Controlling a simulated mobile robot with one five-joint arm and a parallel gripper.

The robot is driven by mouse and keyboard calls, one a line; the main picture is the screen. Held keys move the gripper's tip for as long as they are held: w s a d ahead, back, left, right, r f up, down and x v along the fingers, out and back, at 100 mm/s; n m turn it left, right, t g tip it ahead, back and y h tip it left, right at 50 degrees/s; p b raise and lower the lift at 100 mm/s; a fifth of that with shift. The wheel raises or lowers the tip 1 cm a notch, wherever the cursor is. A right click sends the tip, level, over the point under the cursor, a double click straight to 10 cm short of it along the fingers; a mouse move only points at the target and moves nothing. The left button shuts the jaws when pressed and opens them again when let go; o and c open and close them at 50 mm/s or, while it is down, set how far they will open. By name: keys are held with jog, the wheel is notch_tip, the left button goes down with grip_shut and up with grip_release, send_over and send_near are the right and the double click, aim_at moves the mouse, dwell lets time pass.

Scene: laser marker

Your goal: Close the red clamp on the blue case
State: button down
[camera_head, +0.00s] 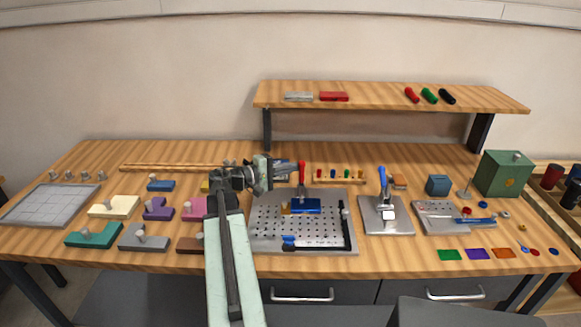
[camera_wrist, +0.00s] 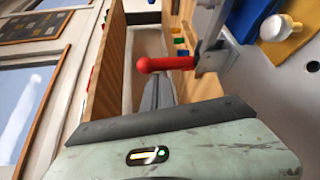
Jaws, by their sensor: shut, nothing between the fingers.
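The red clamp (camera_head: 302,173) has its handle standing upright at the back of the perforated plate (camera_head: 262,238). The blue case (camera_head: 308,206) lies flat on that plate, in front of the clamp. My gripper (camera_head: 284,171) is shut and empty, just left of the red handle at about its height. In the wrist view, the red handle (camera_wrist: 165,63) lies just past my fingertips (camera_wrist: 157,80), with a small apparent gap; I cannot tell whether they touch. Part of the blue case (camera_wrist: 250,15) shows at the top of that view, by a yellow piece (camera_wrist: 290,38).
A blue-handled press (camera_head: 383,185) stands on its own plate to the right. A rack of small coloured pieces (camera_head: 340,178) sits behind the perforated plate. Several coloured blocks with knobs, including a teal one (camera_head: 93,236), lie left of my arm. A shelf (camera_head: 380,97) overhangs the back.

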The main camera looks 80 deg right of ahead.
jog(key=shift+s+d, duration=0.1)
jog(key=shift+s, duration=0.1)
jog(key=shift+d, duration=0.3)
jog(key=w+a, duration=0.1)
jog(key=w, duration=0.2)
jog(key=w+a, duration=0.1)
jog(key=w, duration=0.2)
jog(key=w+a, duration=0.1)
jog(key=w, duration=0.2)
jog(key=shift+a, duration=0.4)
